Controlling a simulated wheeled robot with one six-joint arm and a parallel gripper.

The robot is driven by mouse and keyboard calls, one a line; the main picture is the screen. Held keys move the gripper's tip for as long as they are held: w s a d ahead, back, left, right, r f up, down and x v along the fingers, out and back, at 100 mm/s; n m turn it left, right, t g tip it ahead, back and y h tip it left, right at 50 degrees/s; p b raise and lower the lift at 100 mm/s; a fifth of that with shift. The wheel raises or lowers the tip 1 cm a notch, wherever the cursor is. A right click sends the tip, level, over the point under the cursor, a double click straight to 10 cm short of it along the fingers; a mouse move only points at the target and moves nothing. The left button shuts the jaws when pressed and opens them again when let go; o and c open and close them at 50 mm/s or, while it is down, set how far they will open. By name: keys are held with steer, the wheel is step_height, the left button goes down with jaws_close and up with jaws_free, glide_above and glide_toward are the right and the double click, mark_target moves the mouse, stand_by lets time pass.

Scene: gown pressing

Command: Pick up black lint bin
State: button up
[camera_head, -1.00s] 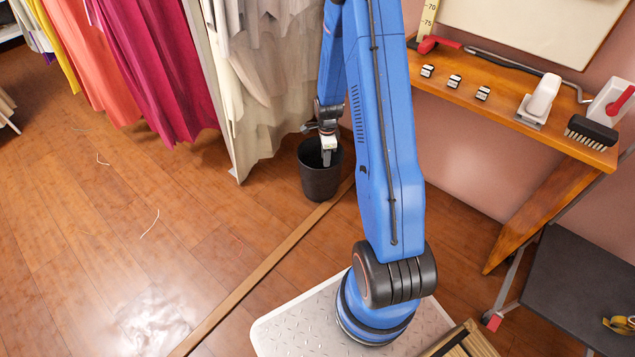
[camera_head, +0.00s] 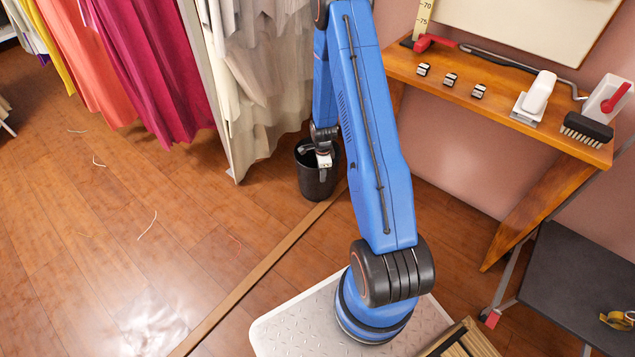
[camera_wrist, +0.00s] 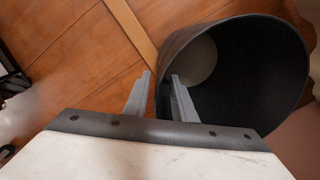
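The black lint bin (camera_head: 313,186) stands upright on the wood floor beside the pale hanging garments. In the wrist view its round mouth and dark inner wall (camera_wrist: 262,75) fill the right side, with a lighter patch inside. My gripper (camera_head: 325,166) is at the bin's rim in the head view. In the wrist view my gripper (camera_wrist: 160,76) is open, one finger outside the bin wall and the other inside the mouth. The near rim lies between the fingers, with a gap still showing. Contact with the wall cannot be told.
Long hanging garments (camera_head: 250,85) are close behind and left of the bin. A wooden floor strip (camera_head: 270,258) runs past its base. A wooden bench (camera_head: 505,110) with a brush (camera_head: 587,130) stands right. Open floor (camera_head: 130,220) lies left.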

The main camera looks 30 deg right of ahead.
mark_target(320, 184)
steer(key=f, duration=0.5)
steer(key=shift+w+a, duration=0.2)
steer(key=shift+w, duration=0.05)
steer(key=shift+r, duration=0.1)
jaws_close()
stand_by(1.1)
